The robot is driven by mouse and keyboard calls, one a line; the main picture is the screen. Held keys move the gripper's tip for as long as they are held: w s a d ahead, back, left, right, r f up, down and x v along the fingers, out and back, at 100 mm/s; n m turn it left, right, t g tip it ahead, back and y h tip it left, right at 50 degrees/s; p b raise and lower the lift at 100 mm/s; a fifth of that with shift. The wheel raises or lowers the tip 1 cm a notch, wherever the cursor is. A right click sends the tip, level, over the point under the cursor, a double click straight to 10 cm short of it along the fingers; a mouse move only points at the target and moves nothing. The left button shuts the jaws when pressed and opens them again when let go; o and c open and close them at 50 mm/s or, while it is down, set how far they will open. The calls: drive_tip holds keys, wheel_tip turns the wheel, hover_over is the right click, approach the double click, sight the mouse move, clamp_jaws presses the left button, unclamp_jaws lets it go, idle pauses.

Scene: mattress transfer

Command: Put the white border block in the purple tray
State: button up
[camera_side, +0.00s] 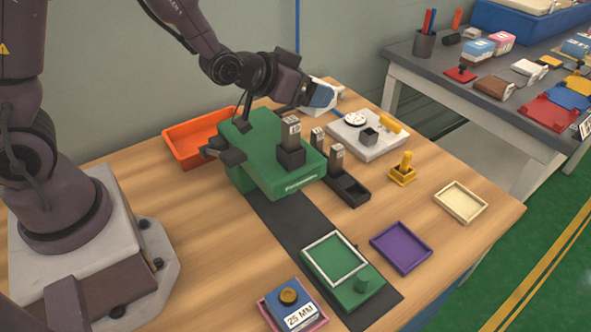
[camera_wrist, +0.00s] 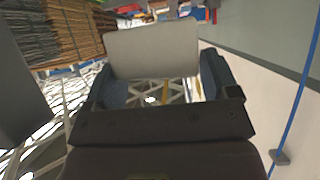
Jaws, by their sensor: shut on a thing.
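My gripper (camera_side: 320,97) is raised above the back of the wooden table, behind the green machine. In the wrist view its blue-grey fingers (camera_wrist: 160,88) are shut on a pale grey-white block (camera_wrist: 152,50). In the side view the block (camera_side: 326,84) shows only in part behind the fingers; I cannot tell whether it has a border. The purple tray (camera_side: 401,247) lies empty at the front right of the table, well away from my gripper. A white square frame (camera_side: 335,258) lies on a green plate left of the tray.
The green machine (camera_side: 262,165) and its upright posts stand between my gripper and the front. A grey plate with a dial (camera_side: 367,135), a yellow stamp (camera_side: 402,170), a cream tray (camera_side: 460,202) and an orange tray (camera_side: 200,137) are around. Bare wood lies right of the purple tray.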

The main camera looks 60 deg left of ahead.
drive_tip(key=shift+v, duration=1.6)
wheel_tip(320, 180, up, 5)
drive_tip(key=s+d+m+h, duration=0.1)
drive_tip(key=s+d, duration=0.2)
drive_tip(key=d, duration=0.6)
drive_tip(key=s+d+m+h, duration=0.1)
drive_tip(key=s+d, duration=0.1)
drive_tip(key=d, duration=0.8)
drive_tip(key=f, duration=1)
drive_tip(key=s+f, duration=0.1)
drive_tip(key=f, duration=0.4)
drive_tip(key=shift+d, duration=0.15)
